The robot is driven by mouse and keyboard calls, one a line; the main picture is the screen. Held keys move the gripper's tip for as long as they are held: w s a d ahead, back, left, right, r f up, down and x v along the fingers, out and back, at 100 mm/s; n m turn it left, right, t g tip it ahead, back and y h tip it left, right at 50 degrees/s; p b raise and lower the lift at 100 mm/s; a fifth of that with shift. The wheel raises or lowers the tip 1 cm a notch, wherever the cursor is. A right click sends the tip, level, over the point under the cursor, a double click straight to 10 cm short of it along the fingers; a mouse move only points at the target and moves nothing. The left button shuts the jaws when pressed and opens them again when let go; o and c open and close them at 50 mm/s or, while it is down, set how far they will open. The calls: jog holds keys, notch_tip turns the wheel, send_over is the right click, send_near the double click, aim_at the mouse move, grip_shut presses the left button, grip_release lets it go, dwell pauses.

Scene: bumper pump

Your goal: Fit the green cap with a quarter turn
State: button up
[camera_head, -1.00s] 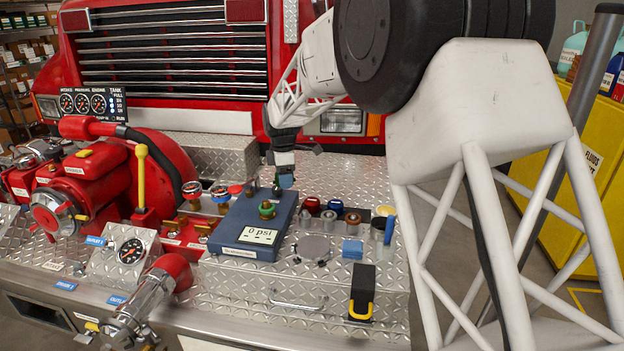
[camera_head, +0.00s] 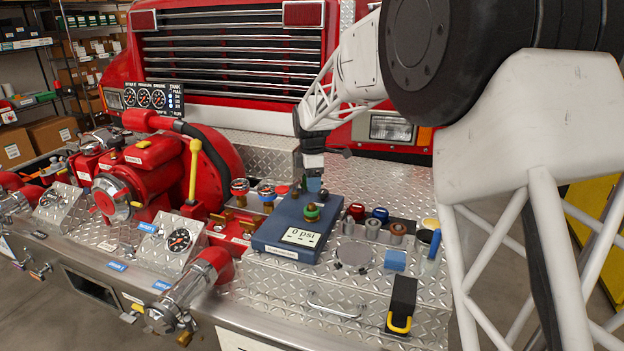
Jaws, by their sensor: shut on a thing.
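A blue-grey tester box (camera_head: 276,228) with a "0 psi" display sits on the diamond-plate deck. On its top stands a brass fitting with a green ring (camera_head: 311,213); I cannot tell whether the green part is the cap. My gripper (camera_head: 313,184) points down over the rear of the box, just behind this fitting in the picture. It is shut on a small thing. A bluish-teal patch shows at the fingertips, too small to make out. I cannot tell whether it touches the box. Small brass posts stand close beside the fingers.
A round grey disc (camera_head: 354,256) and a blue block (camera_head: 395,261) lie in front. A red pump (camera_head: 150,165) with a yellow lever (camera_head: 195,160) stands left.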

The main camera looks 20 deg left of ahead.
aim_at(312, 204)
jog(key=shift+f, duration=2.25)
jog(key=shift+f, duration=1.55)
dwell(2.0)
jog(key=shift+m, duration=0.3)
jog(key=shift+m, duration=2.3)
jog(key=shift+r, duration=0.1)
jog(key=m, duration=0.5)
